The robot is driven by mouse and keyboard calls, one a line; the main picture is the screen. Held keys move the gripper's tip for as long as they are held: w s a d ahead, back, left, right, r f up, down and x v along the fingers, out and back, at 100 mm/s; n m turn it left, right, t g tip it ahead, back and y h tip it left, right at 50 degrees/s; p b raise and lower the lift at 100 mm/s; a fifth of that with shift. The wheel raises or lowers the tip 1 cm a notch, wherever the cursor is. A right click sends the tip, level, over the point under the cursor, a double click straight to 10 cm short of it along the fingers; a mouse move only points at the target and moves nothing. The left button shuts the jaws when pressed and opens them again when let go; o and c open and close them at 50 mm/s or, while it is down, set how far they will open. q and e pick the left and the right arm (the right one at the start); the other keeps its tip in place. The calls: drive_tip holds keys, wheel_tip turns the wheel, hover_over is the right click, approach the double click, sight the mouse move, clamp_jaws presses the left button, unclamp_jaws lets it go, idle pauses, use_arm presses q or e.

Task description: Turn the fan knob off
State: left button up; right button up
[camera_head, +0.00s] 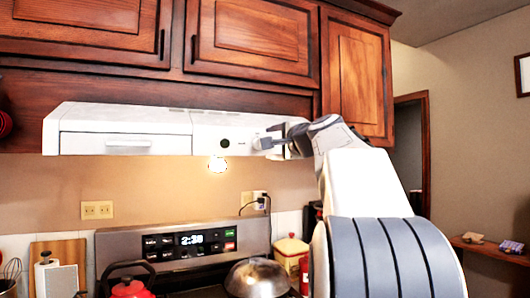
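A white range hood (125,130) hangs under the wooden cabinets. A small round dark knob (224,144) is on its front face, right of the centre seam. My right gripper (264,141) is at the right part of the hood front, to the right of the dark knob and apart from it in the picture. My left gripper is not in view.
A lit lamp (217,165) shows under the hood. Below are a stove panel (185,242), a red kettle (130,289), a metal dome (257,279) and a yellow canister (290,250). Cabinets (255,40) close off the space above. The wall between hood and stove is mostly clear.

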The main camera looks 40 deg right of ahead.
drive_tip(key=shift+b+v, duration=0.4)
drive_tip(key=shift+v, duration=1.35)
drive_tip(key=w+a+f+n+g+y, duration=0.2)
drive_tip(key=w+a+f+n+y, duration=0.1)
drive_tip(key=a+f, duration=0.35)
drive_tip(key=w+a+f+n+g+y, duration=0.1)
drive_tip(key=w+a+f+n+y, duration=0.15)
drive_tip(key=a+f, duration=0.4)
drive_tip(key=s+a+f+n+g+y, duration=0.35)
drive_tip(key=a+f+n+g, duration=0.3)
drive_tip(key=a+f, duration=1.15)
drive_tip(key=s+a+f+n+g+p, duration=0.1)
drive_tip(key=s+a+f+n+g, duration=0.2)
drive_tip(key=s+a+f+n, duration=0.4)
drive_tip(key=s+a+f+n+g+h, duration=0.1)
drive_tip(key=s+f+n, duration=0.3)
drive_tip(key=s, duration=0.6)
drive_tip(key=s+a+f+n+g+h, duration=0.1)
drive_tip(key=s+f+n+g+h, duration=0.2)
drive_tip(key=s+f, duration=0.5)
drive_tip(key=s+n+g, duration=0.1)
drive_tip(key=s+n, duration=0.1)
drive_tip(key=s, duration=0.1)
drive_tip(key=shift+a+f, duration=0.2)
drive_tip(key=shift+a, duration=0.15)
